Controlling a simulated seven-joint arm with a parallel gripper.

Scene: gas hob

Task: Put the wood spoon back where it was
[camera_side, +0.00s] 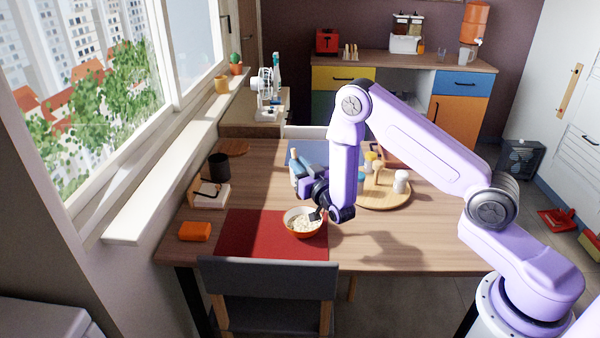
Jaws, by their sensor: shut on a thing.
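A short pale wooden piece (294,153) shows at the gripper's far left end. It looks like part of the wood spoon, but its full shape does not show. The bowl holds pale food and stands on the red mat (247,232). A dark piece (316,215) shows at the bowl's right rim, and I cannot tell what it belongs to.
A round wooden board (385,202) with a white shaker (401,182) and other items stands right of my arm. At left are a black cup (219,167), a small holder (208,194) and an orange block (195,231). A chair (268,280) stands in front.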

